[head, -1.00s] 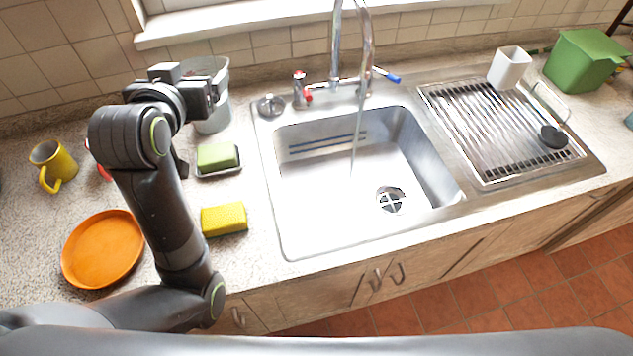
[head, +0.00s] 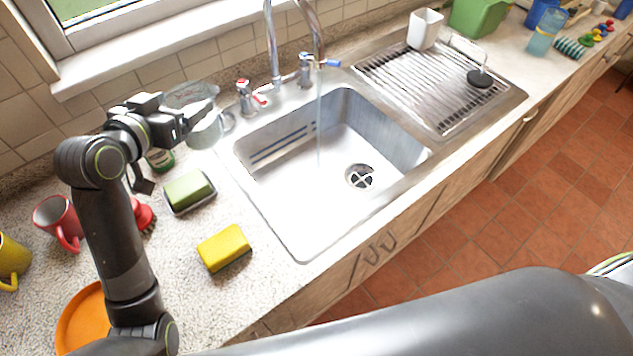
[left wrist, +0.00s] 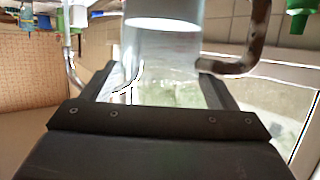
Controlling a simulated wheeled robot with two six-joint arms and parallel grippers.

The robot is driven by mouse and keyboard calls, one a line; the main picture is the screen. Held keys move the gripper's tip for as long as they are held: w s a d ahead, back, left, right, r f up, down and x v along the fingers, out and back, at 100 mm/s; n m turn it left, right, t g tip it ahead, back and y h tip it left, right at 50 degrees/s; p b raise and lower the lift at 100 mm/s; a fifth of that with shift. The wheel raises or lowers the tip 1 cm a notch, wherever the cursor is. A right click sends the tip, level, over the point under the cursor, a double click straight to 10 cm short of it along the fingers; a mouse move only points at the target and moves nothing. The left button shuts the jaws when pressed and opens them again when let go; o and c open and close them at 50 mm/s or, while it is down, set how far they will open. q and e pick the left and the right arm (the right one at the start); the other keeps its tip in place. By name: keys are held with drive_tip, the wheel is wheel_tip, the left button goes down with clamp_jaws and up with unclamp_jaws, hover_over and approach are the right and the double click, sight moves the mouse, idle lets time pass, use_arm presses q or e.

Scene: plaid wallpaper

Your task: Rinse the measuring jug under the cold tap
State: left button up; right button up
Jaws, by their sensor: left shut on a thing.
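The clear measuring jug (head: 203,134) is at the back left corner of the sink, roughly upright. My left gripper (head: 200,112) is shut on it. The left wrist view shows the jug (left wrist: 160,60) between the fingers, with a curved handle on its right. I cannot tell whether its base touches the worktop. The cold tap with a blue lever (head: 325,63) stands behind the sink, right of the jug. A thin stream of water (head: 318,125) falls from the spout into the sink (head: 300,215). My right gripper is out of view.
A red-marked tap (head: 246,98) stands between jug and spout. A green sponge (head: 188,189) on a dish, a yellow sponge (head: 224,247), a red mug (head: 58,219) and an orange plate (head: 82,318) are on the left worktop. A drying rack (head: 430,85) is right. The basin looks empty.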

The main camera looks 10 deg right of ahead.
sight(219, 130)
use_arm(q)
drive_tip(key=d+f+m+g+h, duration=0.2)
drive_tip(key=w+d+f+m+g+h, duration=0.1)
drive_tip(key=d+f+m+g+h, duration=0.1)
drive_tip(key=f, duration=0.1)
drive_tip(key=d+f+m+g+h, duration=0.2)
drive_tip(key=d+f+m, duration=0.1)
drive_tip(key=shift+w+f+p, duration=0.15)
drive_tip(key=shift+w+p, duration=0.15)
drive_tip(key=shift+w, duration=0.1)
drive_tip(key=shift+d+f+m+g+h, duration=0.3)
drive_tip(key=shift+f+m+g, duration=0.4)
drive_tip(key=shift+g, duration=0.1)
